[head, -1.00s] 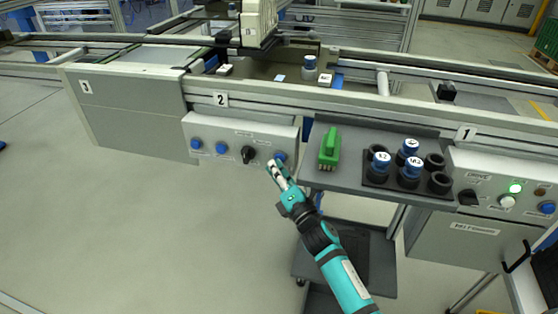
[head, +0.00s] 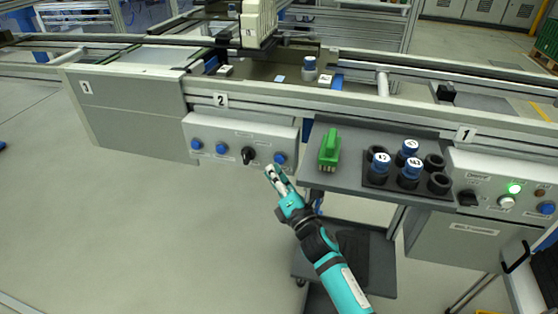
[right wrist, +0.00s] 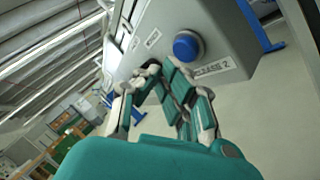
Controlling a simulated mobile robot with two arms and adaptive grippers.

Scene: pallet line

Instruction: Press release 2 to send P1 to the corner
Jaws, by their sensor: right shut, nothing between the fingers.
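The blue release 2 button (head: 280,158) is at the right end of the grey control box (head: 225,130) under the sign 2. In the right wrist view the same blue button (right wrist: 188,46) shows large, with a release 2 label beside it. My right gripper (head: 270,170) is shut and empty, its fingertips just below and left of the button, with a visible gap. In the right wrist view the fingertips (right wrist: 160,68) are left of and below the button. A pallet with a blue-topped part (head: 309,68) is on the line above; its P1 marking is not readable. My left gripper is out of view.
A black knob (head: 248,155) and two more blue buttons (head: 209,147) share the box. A side shelf (head: 345,185) to the right carries a green object (head: 329,150) and blue-topped parts in black holders. The floor at left is clear.

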